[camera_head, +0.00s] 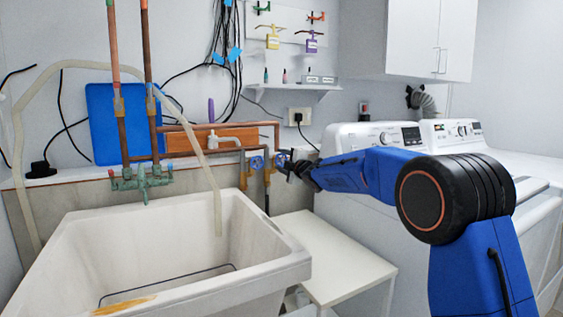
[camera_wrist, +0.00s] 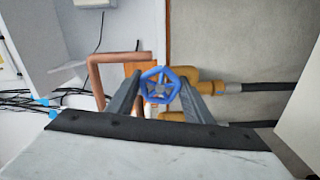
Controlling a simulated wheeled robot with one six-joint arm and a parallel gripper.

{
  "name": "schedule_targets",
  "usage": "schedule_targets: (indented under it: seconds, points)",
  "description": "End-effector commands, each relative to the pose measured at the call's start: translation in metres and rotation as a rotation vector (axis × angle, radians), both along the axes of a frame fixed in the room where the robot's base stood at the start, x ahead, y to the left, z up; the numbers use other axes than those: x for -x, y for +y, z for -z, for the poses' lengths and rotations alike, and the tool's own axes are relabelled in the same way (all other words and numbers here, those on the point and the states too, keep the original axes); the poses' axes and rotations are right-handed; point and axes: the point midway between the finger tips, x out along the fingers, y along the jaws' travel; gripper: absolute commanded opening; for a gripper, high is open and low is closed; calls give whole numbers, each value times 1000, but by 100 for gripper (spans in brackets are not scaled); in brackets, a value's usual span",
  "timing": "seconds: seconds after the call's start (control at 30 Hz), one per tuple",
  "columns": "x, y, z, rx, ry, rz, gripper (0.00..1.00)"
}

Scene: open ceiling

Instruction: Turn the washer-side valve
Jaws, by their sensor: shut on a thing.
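Two blue valve handwheels sit side by side on brass fittings on the wall pipes, right of the sink. The left valve (camera_head: 256,163) stands free. The right valve (camera_head: 281,160), nearer the washers, is at my gripper (camera_head: 290,166) and partly hidden by it. In the wrist view, a blue spoked handwheel (camera_wrist: 149,83) sits between the two grey fingers of my gripper (camera_wrist: 161,88). The fingers are shut on its rim from both sides. A brass valve body (camera_wrist: 205,90) with a dark hose shows behind it.
A white utility sink (camera_head: 285,262) stands in front of the pipes. A low white table (camera_head: 335,262) is below my arm. A white washer (camera_head: 345,137) stands close on the right. Copper pipes (camera_wrist: 97,72) run beside the handwheel.

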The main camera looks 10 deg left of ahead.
Motion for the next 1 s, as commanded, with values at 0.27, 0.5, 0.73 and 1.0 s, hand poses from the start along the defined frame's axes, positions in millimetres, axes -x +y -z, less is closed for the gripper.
schedule_targets:
  seconds: [0.27,0.5,0.73,1.0]
  points:
    - [0,0,2,1,3,-1,65]
    - [1,0,1,0,2,0,65]
    - [15,-10,-1,0,2,1,65]
    - [54,-37,0,0,2,1,65]
